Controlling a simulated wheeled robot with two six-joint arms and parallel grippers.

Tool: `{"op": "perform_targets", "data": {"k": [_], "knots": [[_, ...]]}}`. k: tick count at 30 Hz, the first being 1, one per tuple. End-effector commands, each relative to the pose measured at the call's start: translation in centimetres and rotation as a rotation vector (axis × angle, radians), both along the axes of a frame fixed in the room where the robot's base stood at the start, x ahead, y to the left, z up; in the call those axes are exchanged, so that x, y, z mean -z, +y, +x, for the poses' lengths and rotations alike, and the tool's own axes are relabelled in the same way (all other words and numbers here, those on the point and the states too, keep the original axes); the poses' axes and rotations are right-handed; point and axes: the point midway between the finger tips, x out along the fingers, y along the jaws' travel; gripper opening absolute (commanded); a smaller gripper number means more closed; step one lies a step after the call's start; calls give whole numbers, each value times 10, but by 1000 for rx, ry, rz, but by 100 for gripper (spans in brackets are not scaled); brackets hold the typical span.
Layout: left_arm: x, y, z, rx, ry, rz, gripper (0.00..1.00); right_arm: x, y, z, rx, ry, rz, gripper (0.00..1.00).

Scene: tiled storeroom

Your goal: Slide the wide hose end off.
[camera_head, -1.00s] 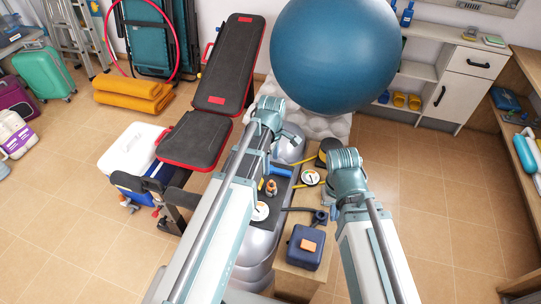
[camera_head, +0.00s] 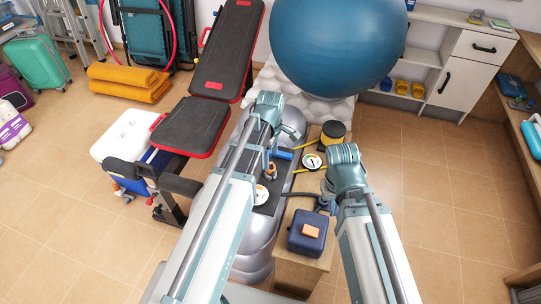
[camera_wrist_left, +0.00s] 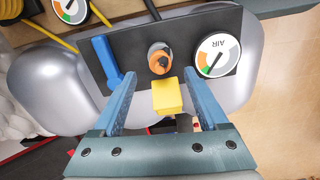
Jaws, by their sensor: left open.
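A dark panel (camera_wrist_left: 205,25) carries a round orange fitting with a dark centre (camera_wrist_left: 160,58), a blue lever (camera_wrist_left: 107,62) and a white AIR gauge (camera_wrist_left: 216,55). A yellow block (camera_wrist_left: 167,97) shows just below the fitting in the left wrist view. My left gripper (camera_wrist_left: 159,80) is open, with its two blue fingers on either side of the block and their tips near the fitting. I cannot tell which part is the wide hose end. My right arm's wrist (camera_head: 345,170) is over the right side of the stand; its fingers are hidden.
A navy case (camera_head: 306,232) with an orange top piece sits on the wooden stand. A black-and-yellow reel (camera_head: 333,131), another gauge (camera_head: 312,161) and hoses lie near my right wrist. A large blue ball (camera_head: 338,50) stands behind. Open floor lies to the right.

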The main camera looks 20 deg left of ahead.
Motion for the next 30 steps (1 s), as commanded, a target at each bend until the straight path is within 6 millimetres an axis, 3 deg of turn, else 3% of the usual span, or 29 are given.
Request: {"op": "perform_targets", "data": {"k": [1, 10, 23, 30], "knots": [[15, 0, 0, 0, 0, 0, 76, 15, 0, 0, 0, 0, 0, 0], [52, 0, 0, 0, 0, 0, 76, 52, 0, 0, 0, 0, 0, 0], [57, 0, 0, 0, 0, 0, 76, 57, 0, 0, 0, 0, 0, 0], [57, 0, 0, 0, 0, 0, 33, 57, 0, 0, 0, 0, 0, 0]]}}
